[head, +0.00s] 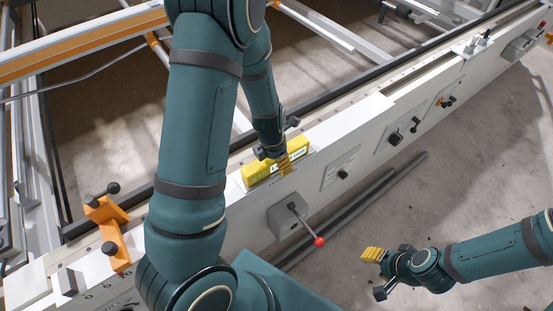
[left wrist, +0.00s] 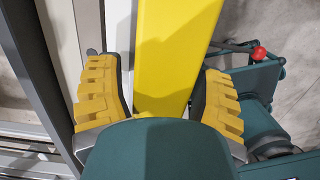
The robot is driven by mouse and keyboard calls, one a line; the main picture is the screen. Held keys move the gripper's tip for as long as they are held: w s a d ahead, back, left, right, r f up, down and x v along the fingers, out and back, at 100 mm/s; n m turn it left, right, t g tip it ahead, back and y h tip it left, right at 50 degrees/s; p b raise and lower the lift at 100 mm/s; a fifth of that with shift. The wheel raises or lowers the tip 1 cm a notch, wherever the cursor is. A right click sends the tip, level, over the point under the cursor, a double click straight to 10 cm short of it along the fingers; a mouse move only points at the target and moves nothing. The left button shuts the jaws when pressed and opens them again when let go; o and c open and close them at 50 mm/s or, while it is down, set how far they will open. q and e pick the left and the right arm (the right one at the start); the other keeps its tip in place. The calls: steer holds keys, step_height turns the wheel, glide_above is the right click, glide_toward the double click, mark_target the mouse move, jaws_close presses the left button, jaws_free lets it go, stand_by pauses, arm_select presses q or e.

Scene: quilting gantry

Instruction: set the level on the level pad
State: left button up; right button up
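The level is a long yellow bar (head: 262,174) on the white gantry beam, in the middle of the head view. Printed lettering on the beam shows just below it; the pad itself is hidden or cannot be told apart. My left gripper (head: 284,162) is at the level's right part, one yellow finger in front of it. In the left wrist view the level (left wrist: 165,55) runs between the two yellow fingers, with a narrow gap at the left finger, so the gripper looks open around it. My right gripper (head: 373,255) is over the floor at lower right, away from the level, and seems empty.
A grey box with a red-knobbed lever (head: 318,241) projects from the beam front below the level. An orange bracket (head: 112,232) stands on the beam at left. Switches and knobs (head: 395,139) line the front to the right. Grey rods (head: 385,187) lie on the floor.

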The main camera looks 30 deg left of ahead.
arm_select(q)
steer(key=r+p, duration=0.1)
steer(key=r, duration=0.2)
steer(key=r+p, duration=0.2)
steer(key=r, duration=0.2)
steer(key=s+r+p, duration=0.1)
steer(key=r+p, duration=0.1)
steer(key=r, duration=0.2)
steer(key=shift+a+r, duration=0.1)
steer(key=shift+a, duration=0.1)
steer(key=shift+s+r+p, duration=0.15)
steer(key=shift+r+p, duration=0.25)
steer(key=shift+r, duration=0.05)
steer(key=s+d+f+m+h, duration=0.1)
steer(key=d+f+m, duration=0.3)
steer(key=m, duration=0.6)
steer(key=s+d+f+m+h, duration=0.1)
steer(key=s+d+f+m, duration=0.3)
steer(key=d+m, duration=0.4)
steer(key=s+d+f+m+h, duration=0.1)
steer(key=s+d+f+m, duration=0.2)
steer(key=m, duration=0.8)
step_height(320, 180, down, 2)
steer(key=d, duration=0.3)
steer(key=shift+m+t, duration=0.3)
steer(key=shift+s+a+f, duration=0.1)
